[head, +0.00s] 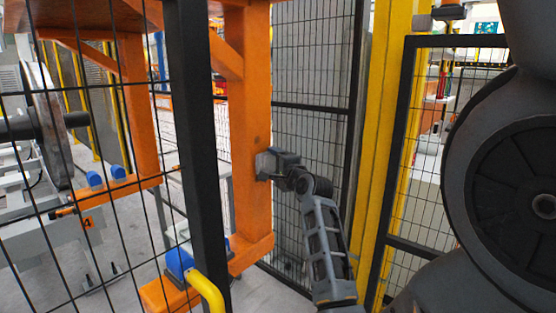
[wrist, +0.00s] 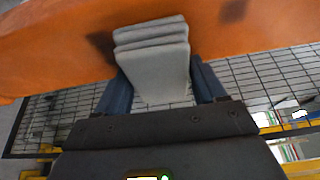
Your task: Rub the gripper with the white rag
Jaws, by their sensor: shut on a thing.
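My gripper (wrist: 160,82) is shut on the folded white rag (wrist: 153,62), which looks light grey in the wrist view. One finger is on each side of the rag. The rag's far end is at the orange gantry part (wrist: 60,45) and appears to touch it. Dark smudges show on the orange surface, one just left of the rag and one to its right. In the head view my gripper (head: 280,163) is at the orange upright (head: 250,120), with the rag (head: 264,164) at the upright's right side. The exact contact face is hidden.
A black fence post (head: 195,140) and wire mesh stand in front at the left. A yellow post (head: 385,140) and more mesh are close to the right of my arm. A wheelset (head: 45,125) is behind the mesh. A yellow handle (head: 208,290) sticks out low.

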